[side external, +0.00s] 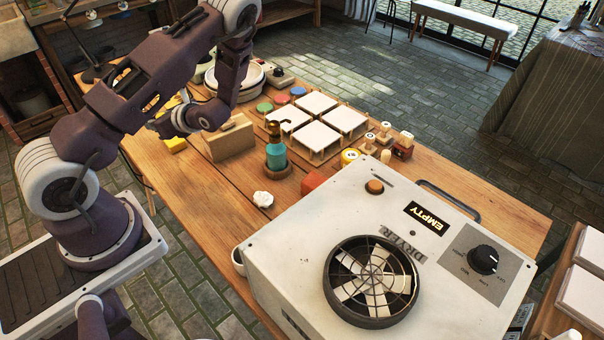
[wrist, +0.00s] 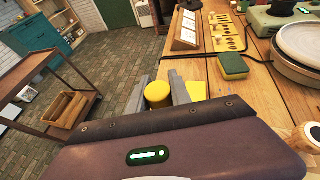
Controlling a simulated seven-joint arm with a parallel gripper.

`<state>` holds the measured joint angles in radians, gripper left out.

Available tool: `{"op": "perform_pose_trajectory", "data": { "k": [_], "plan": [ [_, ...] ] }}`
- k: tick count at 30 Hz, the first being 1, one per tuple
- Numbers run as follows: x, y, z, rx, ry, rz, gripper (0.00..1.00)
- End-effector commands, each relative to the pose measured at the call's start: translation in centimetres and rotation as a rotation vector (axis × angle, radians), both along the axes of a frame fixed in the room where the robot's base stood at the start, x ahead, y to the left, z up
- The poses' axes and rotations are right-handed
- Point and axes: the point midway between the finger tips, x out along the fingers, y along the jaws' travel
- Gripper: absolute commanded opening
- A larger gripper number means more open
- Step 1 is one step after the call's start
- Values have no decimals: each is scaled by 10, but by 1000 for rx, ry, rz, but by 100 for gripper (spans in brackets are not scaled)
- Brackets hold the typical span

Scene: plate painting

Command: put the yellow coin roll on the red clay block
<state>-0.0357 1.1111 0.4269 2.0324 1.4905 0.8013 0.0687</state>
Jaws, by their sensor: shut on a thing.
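My gripper (wrist: 159,88) is shut on a yellow cylinder, the yellow coin roll (wrist: 158,94), whose rounded end shows between the two grey fingers in the wrist view. In the side external view my gripper is at the back left of the table, and the arm largely hides its fingers and the roll. The red clay block (side external: 312,182) lies on the table, beside the near dryer, which partly covers it. It is well to the right of my gripper and is not in the wrist view.
A wooden block (side external: 230,138) and a teal pump bottle (side external: 277,155) stand between my gripper and the red block. A white lump (side external: 263,199) lies nearby. White tiles (side external: 317,102) stand behind. The dryer (side external: 300,240) fills the front. A yellow-green sponge (wrist: 233,66) lies beyond my gripper.

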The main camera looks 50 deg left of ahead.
Motion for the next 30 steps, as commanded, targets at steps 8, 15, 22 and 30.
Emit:
{"op": "perform_pose_trajectory", "data": {
  "k": [8,15,22,30],
  "plan": [
    [0,0,62,0,-5,1,0],
    [30,-10,80,-1,1,-164,0],
    [89,-38,87,-2,0,-458,0],
    [188,-130,88,-2,-1,-978,0]
  ]
}}
